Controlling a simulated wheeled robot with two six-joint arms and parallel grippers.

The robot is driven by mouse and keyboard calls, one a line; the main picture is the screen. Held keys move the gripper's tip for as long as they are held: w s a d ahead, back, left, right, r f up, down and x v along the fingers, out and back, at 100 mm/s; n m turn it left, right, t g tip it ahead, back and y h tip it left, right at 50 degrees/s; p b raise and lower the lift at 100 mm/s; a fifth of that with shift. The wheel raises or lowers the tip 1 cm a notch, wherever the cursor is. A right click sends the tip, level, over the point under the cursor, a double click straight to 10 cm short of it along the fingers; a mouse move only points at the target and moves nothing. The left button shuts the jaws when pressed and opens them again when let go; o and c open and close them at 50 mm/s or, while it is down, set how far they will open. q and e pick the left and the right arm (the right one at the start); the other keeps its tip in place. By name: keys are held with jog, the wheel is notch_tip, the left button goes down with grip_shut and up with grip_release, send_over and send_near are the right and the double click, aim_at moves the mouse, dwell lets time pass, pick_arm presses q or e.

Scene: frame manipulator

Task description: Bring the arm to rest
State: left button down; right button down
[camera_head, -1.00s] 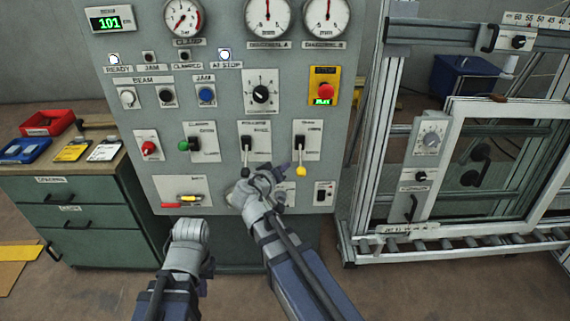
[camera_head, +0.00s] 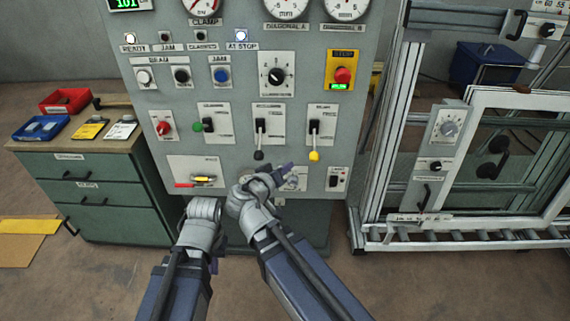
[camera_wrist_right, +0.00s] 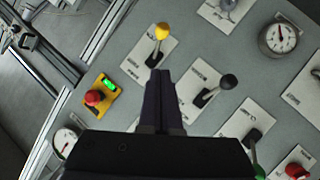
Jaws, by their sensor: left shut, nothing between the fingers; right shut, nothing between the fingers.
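My right gripper (camera_head: 287,168) is in front of the lower part of the grey control panel (camera_head: 205,85), with its dark fingers pointing up and to the right. In the right wrist view the fingers (camera_wrist_right: 161,80) are shut together and empty. Their tips appear just below the yellow-knobbed lever (camera_wrist_right: 161,35) in that picture; contact cannot be told. My left gripper (camera_head: 213,264) hangs low beside my left forearm, mostly hidden behind it; only a small dark part shows. My left wrist is in front of the panel's lower left.
Other levers, such as the black-knobbed one (camera_head: 259,140), and a red button (camera_head: 343,75) stand out from the panel. A metal frame machine (camera_head: 400,130) stands at the right. A green drawer cabinet (camera_head: 95,190) with trays stands at the left. The floor in front is open.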

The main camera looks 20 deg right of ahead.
jog(key=s+a+f+n+g+y+p, duration=0.1)
jog(key=s+a+f+g+y, duration=0.3)
jog(key=s, duration=0.4)
jog(key=s+a+f+n+g+y+p, duration=0.2)
jog(key=s+a+f+n+g+y, duration=0.2)
jog(key=s+a+f+g, duration=0.2)
jog(key=s+a+f, duration=0.1)
jog(key=s+a, duration=0.1)
jog(key=shift+s+a+g+y, duration=0.15)
jog(key=shift+a+g+y, duration=0.15)
